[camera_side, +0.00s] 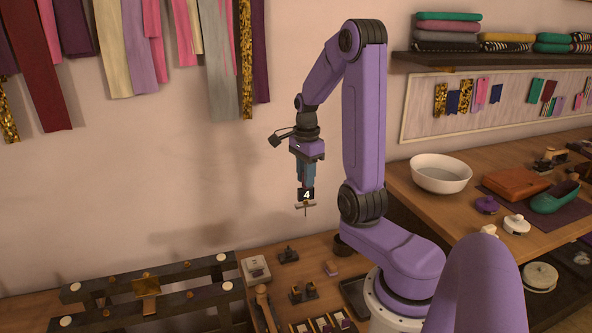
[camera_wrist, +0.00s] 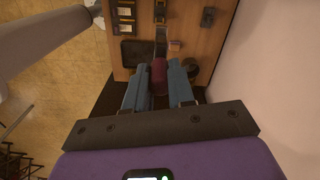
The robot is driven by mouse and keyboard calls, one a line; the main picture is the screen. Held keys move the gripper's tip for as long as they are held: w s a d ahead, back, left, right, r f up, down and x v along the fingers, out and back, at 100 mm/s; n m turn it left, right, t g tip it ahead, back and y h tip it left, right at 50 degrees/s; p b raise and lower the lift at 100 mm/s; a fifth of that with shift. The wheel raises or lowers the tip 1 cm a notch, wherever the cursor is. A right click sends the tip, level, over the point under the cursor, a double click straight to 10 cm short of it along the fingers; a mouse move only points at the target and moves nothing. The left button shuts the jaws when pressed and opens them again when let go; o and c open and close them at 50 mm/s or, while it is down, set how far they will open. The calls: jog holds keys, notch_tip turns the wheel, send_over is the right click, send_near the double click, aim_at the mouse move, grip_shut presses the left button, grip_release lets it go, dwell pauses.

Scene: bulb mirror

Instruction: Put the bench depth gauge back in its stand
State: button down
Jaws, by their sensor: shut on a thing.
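My gripper (camera_side: 307,184) hangs high above the bench, pointing down, with its blue fingers shut on the depth gauge (camera_side: 306,195). The gauge has a black face marked 4, a pale crossbar below it and a thin rod pointing straight down, clear of everything. In the wrist view, a dark red part (camera_wrist: 159,76), seemingly of the gauge, sits between the fingers (camera_wrist: 160,88). On the bench below, a dark block with upright posts (camera_side: 303,292) and a small dark block (camera_side: 288,255) stand apart. I cannot tell which, if either, is the gauge's stand.
A long dark rack (camera_side: 150,287) fills the bench's left. A pale box (camera_side: 256,269), a small pinkish box (camera_side: 331,268), a dark round cup (camera_side: 343,245) and a dark tray (camera_side: 355,297) stand nearby. The air around the gauge is clear; the wall is behind.

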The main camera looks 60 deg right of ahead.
notch_tip(320, 180, down, 28)
dwell(0.3)
dwell(0.4)
jog(key=shift+f, duration=2.05)
jog(key=shift+f, duration=0.3)
jog(key=shift+f, duration=0.6)
jog(key=c, duration=0.9)
grip_release()
jog(key=shift+r, duration=0.1)
